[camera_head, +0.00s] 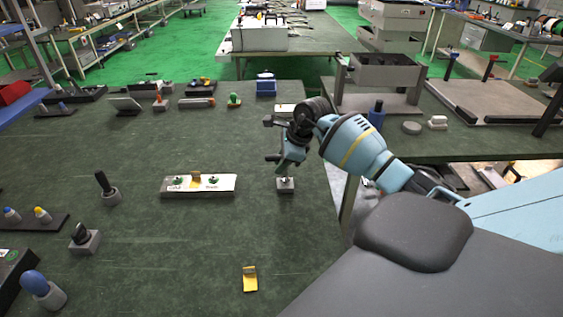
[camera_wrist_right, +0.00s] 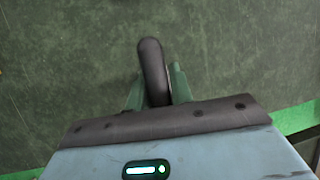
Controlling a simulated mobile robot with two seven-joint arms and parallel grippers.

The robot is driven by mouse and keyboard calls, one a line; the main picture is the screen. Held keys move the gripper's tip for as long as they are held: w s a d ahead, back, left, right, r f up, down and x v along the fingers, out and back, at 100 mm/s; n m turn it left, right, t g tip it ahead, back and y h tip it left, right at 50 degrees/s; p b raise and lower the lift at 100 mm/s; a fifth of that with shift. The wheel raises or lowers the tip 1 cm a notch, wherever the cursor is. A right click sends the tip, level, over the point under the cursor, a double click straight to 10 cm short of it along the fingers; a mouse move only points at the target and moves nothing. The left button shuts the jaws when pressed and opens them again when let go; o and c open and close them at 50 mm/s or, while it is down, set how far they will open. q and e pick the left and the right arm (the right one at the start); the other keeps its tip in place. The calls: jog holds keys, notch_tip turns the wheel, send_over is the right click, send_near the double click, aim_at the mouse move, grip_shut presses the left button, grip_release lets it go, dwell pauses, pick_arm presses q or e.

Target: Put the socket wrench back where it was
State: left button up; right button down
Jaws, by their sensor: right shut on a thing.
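My right gripper (camera_head: 285,158) points down over the right part of the green table. In the right wrist view its green fingers (camera_wrist_right: 157,92) are closed on a dark, rounded handle, which I take to be the socket wrench (camera_wrist_right: 152,62). The wrench's lower end is hidden in that view. In the head view a small grey block (camera_head: 286,186) sits directly below the gripper; I cannot tell whether the wrench touches it. My left gripper is not in view.
A white tray with green marks (camera_head: 225,186) lies left of the gripper. A yellow piece (camera_head: 250,279) lies near the front. A black-handled tool (camera_head: 103,183) stands in a grey block at left. Several tools line the back. The table between is clear.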

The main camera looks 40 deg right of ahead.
jog(key=shift+f, duration=0.15)
jog(key=c, duration=1.2)
grip_release()
jog(key=shift+c, duration=0.2)
jog(key=shift+r, duration=0.3)
jog(key=v, duration=1.1)
jog(key=shift+s+r, duration=0.2)
jog(key=shift+r, duration=0.1)
jog(key=shift+d, duration=0.1)
